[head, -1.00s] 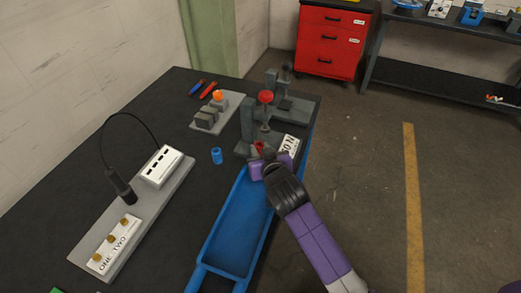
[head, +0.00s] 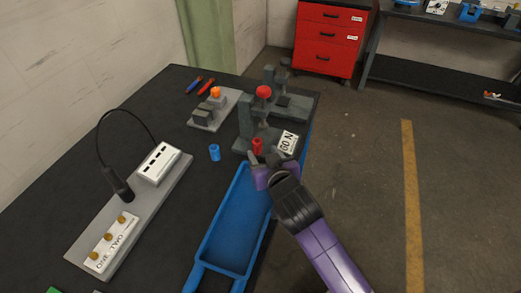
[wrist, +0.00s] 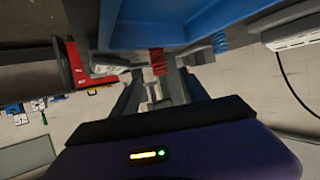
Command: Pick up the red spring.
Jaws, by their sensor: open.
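The red spring (head: 257,146) stands upright on the base of a grey press at the front of the bench's far end. It also shows in the wrist view (wrist: 158,62), between and beyond the fingers, with clear space on both sides. My gripper (head: 267,166) is open and empty, just in front of the spring and apart from it. In the wrist view my gripper (wrist: 155,85) has its two grey fingers spread.
A blue tray (head: 204,247) lies close to the left of my arm. The press (head: 246,120) rises behind the spring, with a GO label (head: 287,143) at its right. A blue spring (head: 214,152) stands left on the dark bench. A second press (head: 291,98) stands behind.

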